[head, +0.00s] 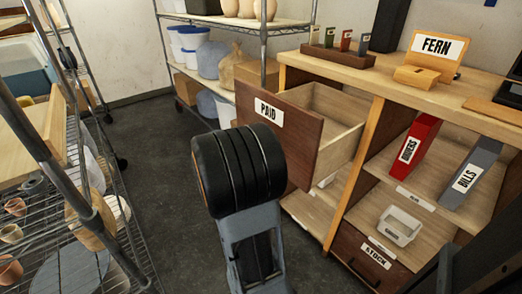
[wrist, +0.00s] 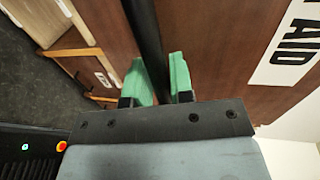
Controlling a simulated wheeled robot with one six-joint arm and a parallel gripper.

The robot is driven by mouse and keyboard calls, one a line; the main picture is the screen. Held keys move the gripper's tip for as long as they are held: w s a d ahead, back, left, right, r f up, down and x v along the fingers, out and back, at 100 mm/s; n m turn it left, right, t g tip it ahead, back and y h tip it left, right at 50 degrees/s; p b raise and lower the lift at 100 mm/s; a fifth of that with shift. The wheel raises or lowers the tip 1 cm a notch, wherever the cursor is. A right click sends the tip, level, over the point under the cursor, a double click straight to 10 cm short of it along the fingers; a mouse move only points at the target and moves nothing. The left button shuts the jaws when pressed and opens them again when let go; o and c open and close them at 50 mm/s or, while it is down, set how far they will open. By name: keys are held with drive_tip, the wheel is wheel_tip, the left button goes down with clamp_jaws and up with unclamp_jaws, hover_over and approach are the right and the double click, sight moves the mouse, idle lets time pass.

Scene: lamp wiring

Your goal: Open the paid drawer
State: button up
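The paid drawer (head: 291,133) has a dark brown front with a white PAID label. In the head view it stands well out of the wooden cabinet, and its pale, empty-looking inside shows. In the wrist view, the brown front (wrist: 222,50) and part of its label are close. A dark bar handle (wrist: 148,40) runs down between the green fingertips of my gripper (wrist: 160,80). The fingers are close on both sides of the handle and appear shut on it. In the head view my arm hides the gripper and handle.
The cabinet top (head: 390,88) holds a FERN sign (head: 437,46). Red (head: 413,145) and grey (head: 472,172) binders stand on the shelf below, above a stock drawer (head: 370,259). A wire rack (head: 75,205) stands at left. Floor (head: 160,165) between is clear.

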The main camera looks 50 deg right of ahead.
drive_tip(key=o, duration=0.3)
drive_tip(key=shift+o, duration=0.2)
drive_tip(key=p+v, duration=0.2)
drive_tip(key=v, duration=1.2)
drive_tip(key=shift+p, duration=0.3)
drive_tip(key=shift+w, duration=0.1)
